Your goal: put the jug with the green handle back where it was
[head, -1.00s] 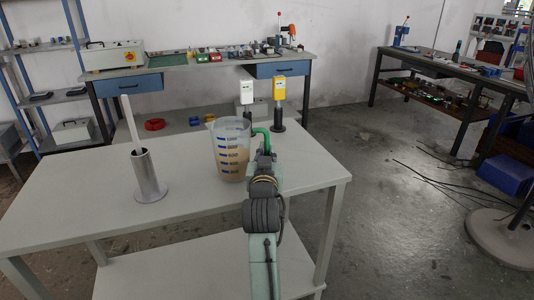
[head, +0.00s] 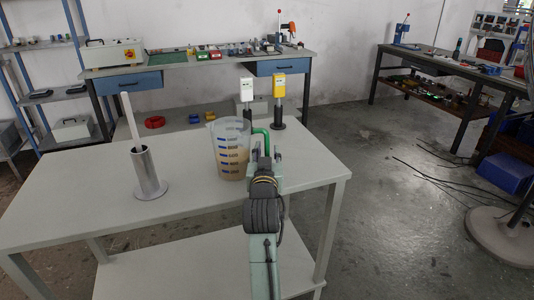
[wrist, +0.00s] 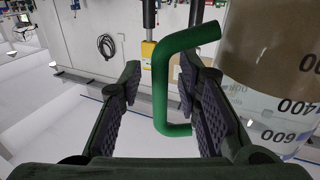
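The jug (head: 229,140) is clear, with blue markings, brown liquid and a green handle (head: 262,139). It stands upright on the front table, right of its middle. In the wrist view the jug (wrist: 275,75) fills the right side, and the green handle (wrist: 159,95) runs down between my fingers. My gripper (head: 266,152) is at the handle; in the wrist view my gripper (wrist: 163,105) is open, with one finger on each side of the handle's upright bar. The right finger is between the bar and the jug. A gap shows on the left; contact on the right is unclear.
On the front table (head: 80,205) a metal cylinder (head: 149,174) with a white rod stands left of the jug. A white-headed device (head: 247,91) and a yellow-headed device (head: 279,87) stand behind the jug. The table's left part is clear.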

